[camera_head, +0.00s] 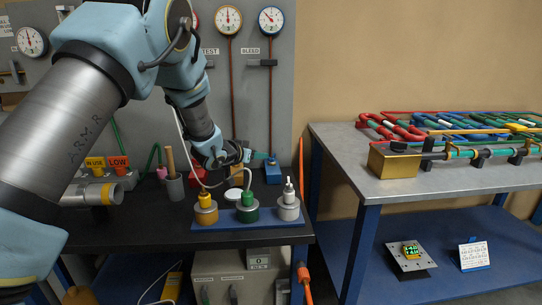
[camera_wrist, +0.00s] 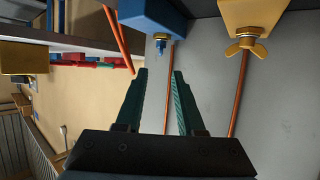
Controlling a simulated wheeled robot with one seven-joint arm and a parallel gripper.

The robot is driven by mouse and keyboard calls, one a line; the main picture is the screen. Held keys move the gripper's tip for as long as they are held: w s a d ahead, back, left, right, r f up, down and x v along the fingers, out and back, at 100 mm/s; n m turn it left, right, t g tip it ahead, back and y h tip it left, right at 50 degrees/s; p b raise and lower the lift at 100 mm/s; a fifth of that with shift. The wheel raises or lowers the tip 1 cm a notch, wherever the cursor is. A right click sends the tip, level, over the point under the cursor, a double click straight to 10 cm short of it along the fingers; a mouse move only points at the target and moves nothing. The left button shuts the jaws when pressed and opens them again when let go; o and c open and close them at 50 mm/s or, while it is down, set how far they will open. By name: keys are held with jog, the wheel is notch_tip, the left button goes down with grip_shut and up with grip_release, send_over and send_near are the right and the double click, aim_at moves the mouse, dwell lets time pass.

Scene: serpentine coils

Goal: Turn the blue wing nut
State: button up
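The blue block (camera_wrist: 150,16) shows at the top of the wrist view. A small blue wing nut with a metal end (camera_wrist: 161,42) sticks out below it and looks nearly edge-on. My gripper (camera_wrist: 159,72) is open and empty, its two green fingers pointing at this nut. The nut appears beyond the fingertips and between them, not touching as far as I can tell. In the head view my gripper (camera_head: 262,155) is at the back of the black bench, just above the blue block (camera_head: 273,174). The nut itself cannot be made out there.
A yellow block (camera_wrist: 255,14) with a brass wing nut (camera_wrist: 246,48) is right of the blue one. Orange pipes (camera_wrist: 238,95) run along the grey panel. Yellow, green and grey capped canisters (camera_head: 246,208) stand on a blue mat in front. A grey table (camera_head: 440,185) stands right.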

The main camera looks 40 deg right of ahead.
aim_at(272, 158)
jog(key=p+x, duration=0.2)
jog(key=x, duration=0.6)
jog(key=shift+d+f, duration=0.2)
jog(key=shift+d, duration=0.05)
grip_shut()
